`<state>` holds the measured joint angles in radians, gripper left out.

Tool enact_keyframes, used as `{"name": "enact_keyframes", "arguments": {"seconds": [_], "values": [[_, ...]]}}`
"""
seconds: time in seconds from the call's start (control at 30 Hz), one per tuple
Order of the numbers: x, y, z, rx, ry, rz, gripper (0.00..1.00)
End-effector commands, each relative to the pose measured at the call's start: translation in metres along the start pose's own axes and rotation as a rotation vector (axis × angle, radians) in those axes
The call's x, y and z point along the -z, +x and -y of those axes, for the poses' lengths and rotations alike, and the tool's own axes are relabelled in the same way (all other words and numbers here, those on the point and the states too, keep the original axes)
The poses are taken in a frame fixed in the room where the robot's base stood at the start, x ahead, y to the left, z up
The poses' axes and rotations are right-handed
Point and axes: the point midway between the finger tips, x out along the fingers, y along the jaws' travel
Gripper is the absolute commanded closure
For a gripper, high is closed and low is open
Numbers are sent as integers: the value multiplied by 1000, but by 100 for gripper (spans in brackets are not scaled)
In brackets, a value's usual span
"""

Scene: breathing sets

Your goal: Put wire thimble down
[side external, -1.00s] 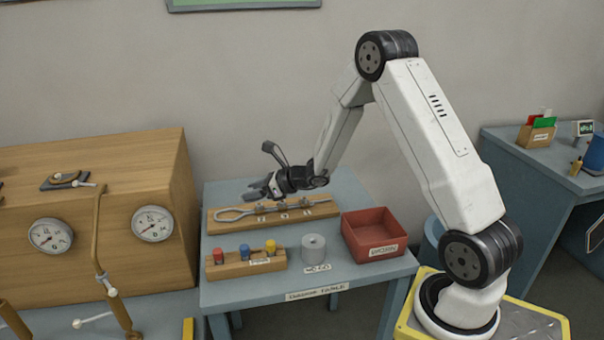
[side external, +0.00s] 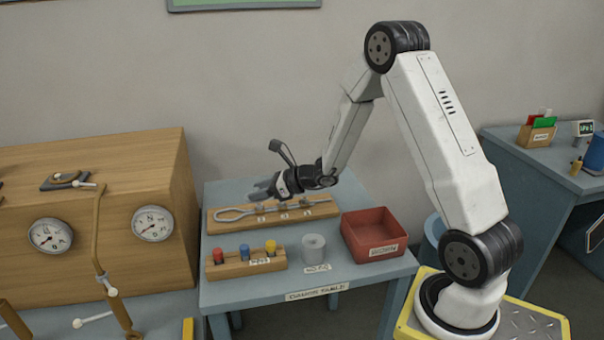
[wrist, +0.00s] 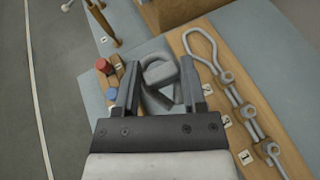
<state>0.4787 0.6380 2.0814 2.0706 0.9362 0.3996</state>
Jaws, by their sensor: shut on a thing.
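My gripper (side external: 264,188) hangs over the left part of the wooden board at the back of the table. In the wrist view my gripper (wrist: 158,83) is shut on a grey, rounded metal piece, the wire thimble (wrist: 160,74), which sits between the fingertips. In the side view I cannot make the thimble out clearly. The wooden board (side external: 326,211) bears a wire rope with a loop at its left end (side external: 229,215) and several clamps along it. In the wrist view the loop (wrist: 200,42) lies right of the fingers.
In front of the board stand a wooden block (side external: 234,269) with red, blue and yellow pegs, a grey hollow cylinder (side external: 313,248) and a red bin (side external: 374,235). The blue table (side external: 235,292) has bare strips between them. A wooden cabinet with gauges (side external: 110,208) stands at the left.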

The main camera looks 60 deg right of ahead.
Motion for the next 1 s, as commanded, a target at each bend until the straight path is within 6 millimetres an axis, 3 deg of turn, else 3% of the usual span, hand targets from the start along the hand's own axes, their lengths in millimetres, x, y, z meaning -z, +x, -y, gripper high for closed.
{"name": "enact_keyframes", "arguments": {"seconds": [0.37, 0.8, 1.0], "values": [[-23, 0, -16, 15, -5, 0, 100], [-83, -14, -77, 63, 5, 0, 100], [-100, -24, -102, 77, 22, 1, 100]]}}
